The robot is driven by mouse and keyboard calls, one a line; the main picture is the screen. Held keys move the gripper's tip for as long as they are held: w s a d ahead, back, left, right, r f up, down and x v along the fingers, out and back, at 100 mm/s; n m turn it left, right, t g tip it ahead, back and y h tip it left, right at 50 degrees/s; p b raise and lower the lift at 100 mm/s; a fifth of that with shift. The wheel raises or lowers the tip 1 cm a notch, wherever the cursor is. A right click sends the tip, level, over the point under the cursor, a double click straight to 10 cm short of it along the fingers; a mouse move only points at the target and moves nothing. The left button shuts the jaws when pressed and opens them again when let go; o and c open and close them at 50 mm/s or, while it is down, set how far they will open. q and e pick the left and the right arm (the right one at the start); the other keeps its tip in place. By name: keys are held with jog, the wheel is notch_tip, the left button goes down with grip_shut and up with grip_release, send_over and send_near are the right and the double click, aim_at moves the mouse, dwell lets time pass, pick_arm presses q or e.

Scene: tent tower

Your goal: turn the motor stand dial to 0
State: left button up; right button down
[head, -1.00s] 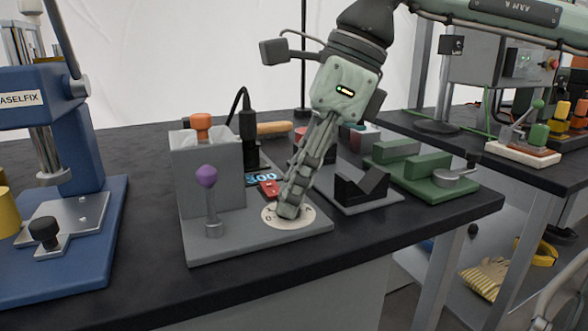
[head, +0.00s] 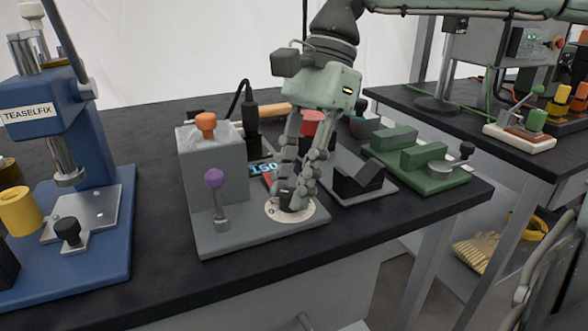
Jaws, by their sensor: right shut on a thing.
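The grey motor stand (head: 262,230) sits near the front edge of the black table, with a purple-knobbed lever (head: 215,182) and an orange-topped block (head: 206,124) on it. Its dial has a pale round scale plate (head: 272,209) at the right of the base. My right gripper (head: 292,200) points down over the plate, its fingers shut on the dark dial knob, which they mostly hide. The small blue-lit display (head: 264,169) behind is partly covered and seems to read 150. The dial's marks are too small to read. My left gripper is not in view.
A blue press (head: 95,150) marked TEASELFIX stands at the left. A black V-block (head: 360,180) and a green fixture (head: 425,160) stand close to the right of the gripper. A bare black strip of table runs along the front edge.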

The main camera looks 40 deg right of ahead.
jog(key=n+g, duration=0.1)
jog(key=n, duration=0.2)
jog(key=shift+w+n+h, duration=0.1)
jog(key=shift+n+h, duration=0.2)
jog(key=shift+n, duration=0.1)
jog(key=shift+w+a+n+g+h, duration=0.1)
jog(key=shift+n+g+h, duration=0.5)
jog(key=shift+n, duration=1.3)
jog(key=c, duration=1.3)
grip_release()
jog(key=shift+r, duration=0.15)
jog(key=v, duration=1.1)
jog(key=shift+w+r, duration=0.3)
